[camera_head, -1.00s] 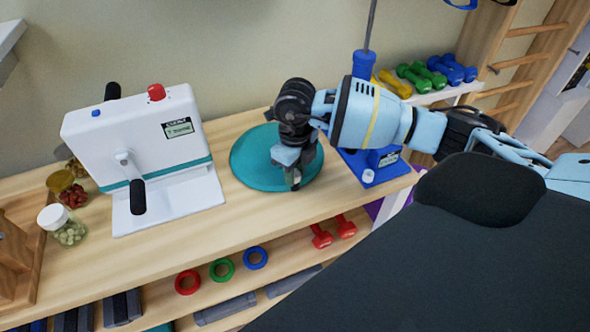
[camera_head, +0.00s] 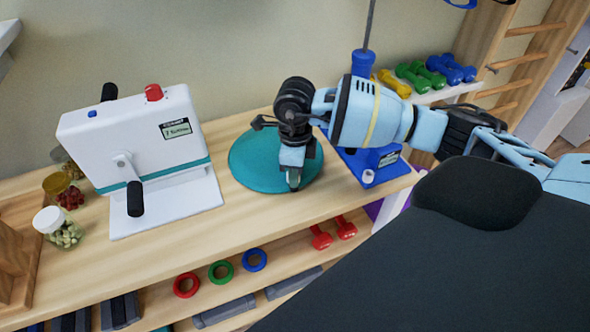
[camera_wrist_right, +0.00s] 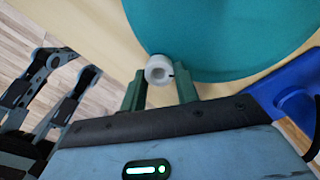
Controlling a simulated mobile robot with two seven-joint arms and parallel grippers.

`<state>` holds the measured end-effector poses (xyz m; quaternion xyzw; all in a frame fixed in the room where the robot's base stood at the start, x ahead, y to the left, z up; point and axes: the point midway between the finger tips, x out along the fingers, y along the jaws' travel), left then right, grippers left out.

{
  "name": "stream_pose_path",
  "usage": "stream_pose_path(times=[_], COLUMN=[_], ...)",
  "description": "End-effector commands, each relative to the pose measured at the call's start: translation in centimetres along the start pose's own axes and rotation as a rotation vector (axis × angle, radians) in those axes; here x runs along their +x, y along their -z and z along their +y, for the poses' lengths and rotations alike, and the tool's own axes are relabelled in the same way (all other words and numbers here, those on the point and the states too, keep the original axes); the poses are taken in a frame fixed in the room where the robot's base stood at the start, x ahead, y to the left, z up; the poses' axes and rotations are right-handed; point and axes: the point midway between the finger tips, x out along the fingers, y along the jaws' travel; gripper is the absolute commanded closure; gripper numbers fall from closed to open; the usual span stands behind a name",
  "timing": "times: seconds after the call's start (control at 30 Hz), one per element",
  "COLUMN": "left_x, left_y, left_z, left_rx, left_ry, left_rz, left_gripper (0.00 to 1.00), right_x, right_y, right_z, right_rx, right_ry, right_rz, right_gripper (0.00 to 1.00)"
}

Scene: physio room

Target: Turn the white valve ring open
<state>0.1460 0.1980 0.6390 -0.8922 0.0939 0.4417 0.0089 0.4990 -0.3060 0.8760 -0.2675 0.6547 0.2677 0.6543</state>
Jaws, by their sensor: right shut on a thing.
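The white valve ring (camera_wrist_right: 158,68) sits at the rim of the round teal cushion (camera_wrist_right: 235,35) in the right wrist view. My right gripper (camera_wrist_right: 159,88) has one green finger on each side of the ring and is shut on it. In the head view the teal cushion (camera_head: 250,172) lies flat on the wooden bench, and my right gripper (camera_head: 293,184) points down at its front part. The ring is hidden there by the gripper. My left gripper (camera_wrist_right: 62,85) shows at the left of the right wrist view, its two fingers apart, over the floor.
A white crank machine (camera_head: 140,150) stands left of the cushion. Lidded jars (camera_head: 58,226) stand further left. A blue stand (camera_head: 372,165) is close on the cushion's right. A dark padded surface (camera_head: 450,260) fills the lower right. Bench space in front of the cushion is clear.

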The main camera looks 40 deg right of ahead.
Motion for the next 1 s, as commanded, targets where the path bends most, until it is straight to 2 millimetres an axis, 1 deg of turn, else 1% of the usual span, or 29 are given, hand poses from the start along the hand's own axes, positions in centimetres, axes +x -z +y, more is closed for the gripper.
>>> stream_pose_path(times=[0.27, 0.3, 0.43, 0.77, 0.87, 1.0], left_x=[-0.16, -0.16, -0.15, -0.04, 0.01, 0.02], left_y=[-0.31, -0.31, -0.31, -0.12, 0.18, 0.65], left_z=[0.06, 0.06, 0.06, 0.02, -0.02, -0.07], left_rx=[-0.001, -0.001, -0.001, 0.000, 0.001, 0.002], left_ry=[-0.001, -0.001, -0.001, 0.000, 0.000, 0.001], left_rz=[-0.006, -0.006, -0.006, -0.002, 0.003, 0.011], left_gripper=[0.64, 0.64, 0.64, 0.64, 0.64, 0.64], right_x=[-0.13, -0.13, -0.10, -0.01, -0.01, -0.04], right_y=[-0.08, -0.08, -0.07, -0.01, 0.01, 0.02], right_z=[-0.04, -0.04, -0.03, 0.02, 0.04, 0.07], right_rx=[0.000, 0.000, 0.000, 0.019, 0.066, 0.182], right_ry=[0.002, 0.002, 0.001, 0.000, 0.000, 0.001], right_rz=[-0.004, -0.004, -0.003, 0.000, 0.001, 0.001], right_gripper=[0.92, 0.66, 0.48, 0.48, 0.48, 0.48])
